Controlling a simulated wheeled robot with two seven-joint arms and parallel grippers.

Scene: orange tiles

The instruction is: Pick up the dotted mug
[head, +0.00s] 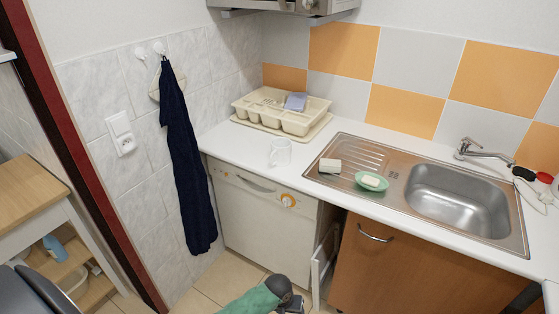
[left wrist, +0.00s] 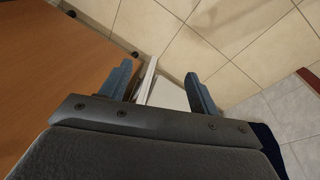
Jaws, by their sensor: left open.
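A white mug (head: 280,153) stands upright on the white countertop, near its front edge and left of the sink. Its handle faces left; any dots are too small to make out. My left gripper (head: 291,300) is low in front of the cabinets, well below the countertop and the mug. In the left wrist view my left gripper (left wrist: 156,75) is open, with nothing between its fingers. The mug is not in the left wrist view. My right gripper is in neither view.
A sink (head: 455,196) with a soap dish (head: 371,182) and a sponge (head: 330,166) lies right of the mug. A cutlery tray (head: 280,112) stands behind it. A dark towel (head: 186,165) hangs at left. An open narrow door (head: 324,262) stands beside the wooden cabinet.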

